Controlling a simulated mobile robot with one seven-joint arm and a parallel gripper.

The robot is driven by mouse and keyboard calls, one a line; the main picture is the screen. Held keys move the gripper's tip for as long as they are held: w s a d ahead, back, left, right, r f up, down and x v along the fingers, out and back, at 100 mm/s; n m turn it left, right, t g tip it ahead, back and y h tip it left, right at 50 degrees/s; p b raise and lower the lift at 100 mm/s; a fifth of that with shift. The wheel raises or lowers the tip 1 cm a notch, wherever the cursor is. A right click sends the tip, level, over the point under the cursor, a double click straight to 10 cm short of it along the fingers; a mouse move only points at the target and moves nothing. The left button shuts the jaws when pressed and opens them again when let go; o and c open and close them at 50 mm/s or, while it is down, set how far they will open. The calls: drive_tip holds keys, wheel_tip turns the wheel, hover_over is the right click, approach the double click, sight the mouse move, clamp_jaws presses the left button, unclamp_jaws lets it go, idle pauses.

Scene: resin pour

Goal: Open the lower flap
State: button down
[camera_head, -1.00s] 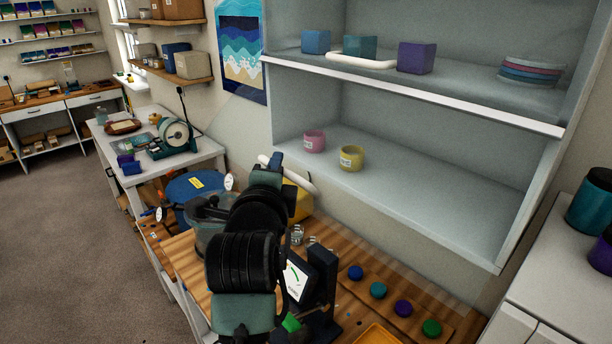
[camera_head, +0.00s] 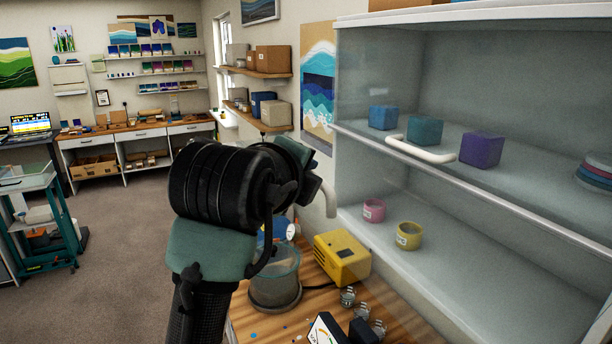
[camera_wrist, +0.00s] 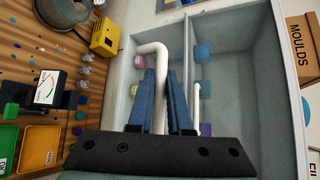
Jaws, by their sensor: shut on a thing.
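The cabinet (camera_head: 334,75) has an upper and a lower compartment. My gripper (camera_wrist: 161,78) is shut on the lower flap's white handle (camera_wrist: 152,50); its blue fingers stand on either side of the bar. In the head view the handle (camera_head: 327,198) shows to the right of my wrist, which hides the fingers there. The handle stands out in front of the lower compartment's left side. The lower flap's panel is clear and hard to make out, so its exact angle cannot be told. The upper flap's white handle (camera_head: 415,149) is apart from my gripper.
A pink cup (camera_head: 374,211) and a yellow cup (camera_head: 408,236) stand in the lower compartment. Blocks, including a purple one (camera_head: 482,149), sit above. A yellow box (camera_head: 342,257) and a clear pot (camera_head: 275,275) stand on the wooden bench below.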

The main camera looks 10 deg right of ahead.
drive_tip(key=shift+d+r, duration=0.1)
drive_tip(key=shift+d, duration=0.15)
drive_tip(key=c, duration=0.8)
unclamp_jaws()
drive_tip(key=shift+d, duration=0.15)
drive_tip(key=shift+c, duration=0.2)
drive_tip(key=shift+s+a+b, duration=0.25)
drive_tip(key=shift+a+b, duration=0.05)
drive_tip(key=shift+a, duration=0.1)
drive_tip(key=b+v, duration=0.5)
drive_tip(key=v, duration=0.7)
drive_tip(key=shift+s+d+r, duration=0.1)
drive_tip(key=shift+d, duration=0.05)
